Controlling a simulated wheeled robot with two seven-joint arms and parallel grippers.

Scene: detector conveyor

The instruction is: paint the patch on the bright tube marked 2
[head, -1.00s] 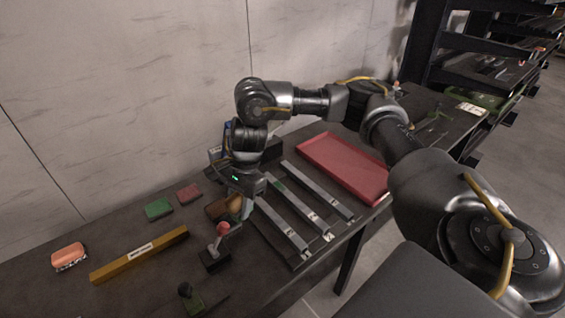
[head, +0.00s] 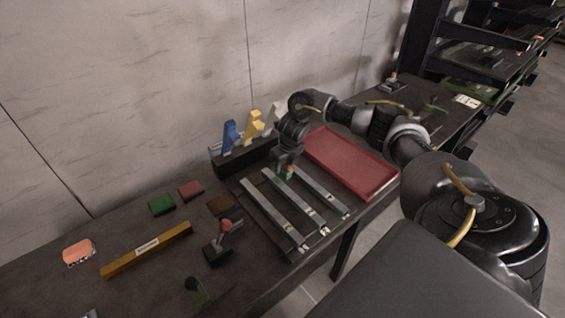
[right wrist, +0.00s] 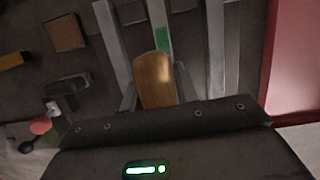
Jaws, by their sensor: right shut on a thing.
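Three bright metal tubes lie side by side on a dark rack: a left tube (head: 267,212), a middle tube (head: 301,209) and a right tube (head: 325,193). Their end marks are too small to read. My right gripper (head: 287,174) is above the far part of the middle tube. In the right wrist view it is shut on a rounded wood-brown tool (right wrist: 154,78). A green patch (right wrist: 163,38) shows on the tube just beyond the tool. I cannot tell whether the tool's hidden tip touches the tube. My left gripper is not in view.
A red tray (head: 388,190) lies right of the tubes. Green (head: 161,205), red (head: 190,190) and brown (head: 221,205) pads lie to the left, near a red-knobbed lever (head: 225,226) and a yellow bar (head: 125,263). A dark holder (head: 228,168) with coloured pieces stands behind.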

